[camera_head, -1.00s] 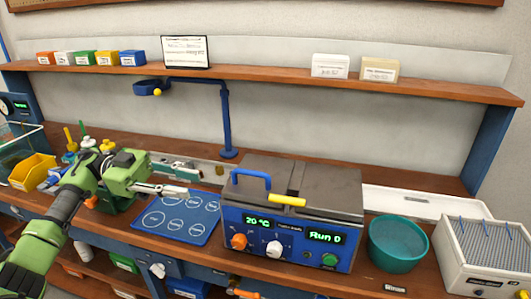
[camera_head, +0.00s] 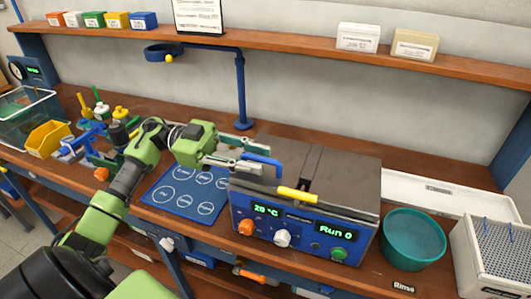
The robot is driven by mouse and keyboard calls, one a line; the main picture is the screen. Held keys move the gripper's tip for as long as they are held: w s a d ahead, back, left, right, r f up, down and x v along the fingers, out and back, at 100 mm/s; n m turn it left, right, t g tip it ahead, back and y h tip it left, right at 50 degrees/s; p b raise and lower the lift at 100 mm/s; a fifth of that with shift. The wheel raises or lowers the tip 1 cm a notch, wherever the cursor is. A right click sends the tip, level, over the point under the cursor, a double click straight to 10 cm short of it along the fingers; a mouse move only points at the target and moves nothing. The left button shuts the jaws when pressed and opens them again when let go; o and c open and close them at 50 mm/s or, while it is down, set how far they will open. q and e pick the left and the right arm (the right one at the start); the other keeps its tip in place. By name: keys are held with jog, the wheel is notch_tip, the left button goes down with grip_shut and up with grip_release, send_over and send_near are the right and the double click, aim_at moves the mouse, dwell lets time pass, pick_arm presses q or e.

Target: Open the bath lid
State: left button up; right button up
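The bath (camera_head: 290,222) is a blue box with a grey metal top, a "20 °C" display, a "Run 0" display and several knobs. Its grey lid (camera_head: 285,160) lies flat and shut, with a blue handle (camera_head: 264,161) on its left part. A yellow bar (camera_head: 297,194) sits at the top's front edge. My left gripper (camera_head: 240,164), on a green arm, has its grey fingers at the left side of the blue handle. Whether they touch it, and how far apart they are, I cannot tell. My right gripper is out of view.
A blue mat (camera_head: 184,197) with white circles lies left of the bath. A teal bowl (camera_head: 413,238), a white tray (camera_head: 440,192) and a white rack (camera_head: 490,250) stand to the right. A blue post (camera_head: 240,90) rises behind. A shelf (camera_head: 300,48) spans the back.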

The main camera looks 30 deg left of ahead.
pick_arm(q)
jog(key=shift+w+d+r, duration=0.1)
jog(key=shift+w+d, duration=0.05)
jog(key=shift+d, duration=0.55)
jog(key=shift+w+d, duration=0.1)
jog(key=shift+d, duration=0.2)
jog(key=shift+w+d, duration=0.1)
jog(key=shift+d, duration=0.2)
grip_shut()
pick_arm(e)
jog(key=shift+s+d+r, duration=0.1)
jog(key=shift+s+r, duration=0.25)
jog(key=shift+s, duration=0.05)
pick_arm(q)
jog(key=shift+p, duration=0.3)
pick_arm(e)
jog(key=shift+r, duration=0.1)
